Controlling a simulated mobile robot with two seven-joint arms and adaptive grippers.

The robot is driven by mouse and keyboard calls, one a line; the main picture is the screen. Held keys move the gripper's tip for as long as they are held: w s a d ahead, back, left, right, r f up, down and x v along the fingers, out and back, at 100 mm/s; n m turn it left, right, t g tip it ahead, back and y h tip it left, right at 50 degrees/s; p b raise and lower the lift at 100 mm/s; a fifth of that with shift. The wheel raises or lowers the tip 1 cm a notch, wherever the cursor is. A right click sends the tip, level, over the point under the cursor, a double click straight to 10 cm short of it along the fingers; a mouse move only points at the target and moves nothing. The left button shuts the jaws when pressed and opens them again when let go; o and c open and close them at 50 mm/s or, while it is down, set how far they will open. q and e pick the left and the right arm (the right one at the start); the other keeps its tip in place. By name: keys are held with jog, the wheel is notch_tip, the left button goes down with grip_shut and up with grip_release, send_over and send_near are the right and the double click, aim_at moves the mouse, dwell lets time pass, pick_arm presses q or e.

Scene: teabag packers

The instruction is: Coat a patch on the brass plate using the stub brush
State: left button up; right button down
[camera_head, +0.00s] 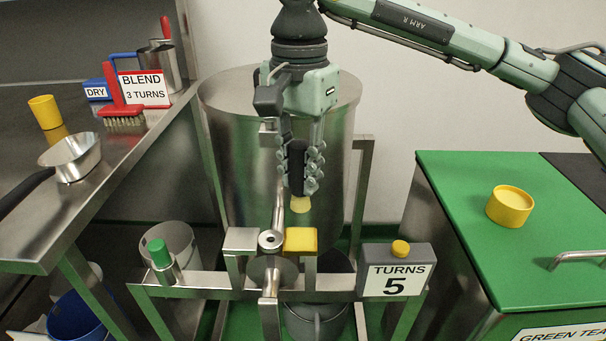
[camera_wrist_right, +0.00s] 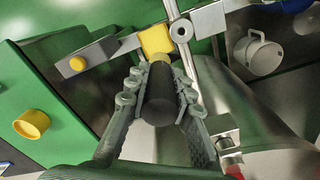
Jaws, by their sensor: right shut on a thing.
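My right gripper (camera_head: 300,178) points down in front of the steel drum and is shut on the stub brush (camera_head: 300,205). The brush has a dark round handle between the fingers and a pale yellow tip pointing down. In the right wrist view, the handle (camera_wrist_right: 161,100) lies between the finger pads of the gripper (camera_wrist_right: 158,88). A yellow block (camera_head: 301,240), which looks like the brass plate, sits on the metal frame just below the tip. It also shows in the right wrist view (camera_wrist_right: 154,40). A small gap shows between tip and plate. My left gripper is out of view.
A steel drum (camera_head: 230,150) stands behind the frame, with a crank hub (camera_head: 270,240) beside the plate. A counter box (camera_head: 396,272) reading 5 turns is at right. A green cabinet (camera_head: 450,210) carries a yellow round tin (camera_head: 509,206). A green-capped bottle (camera_head: 160,254) stands left.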

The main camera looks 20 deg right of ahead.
jog(key=shift+r, duration=1.4)
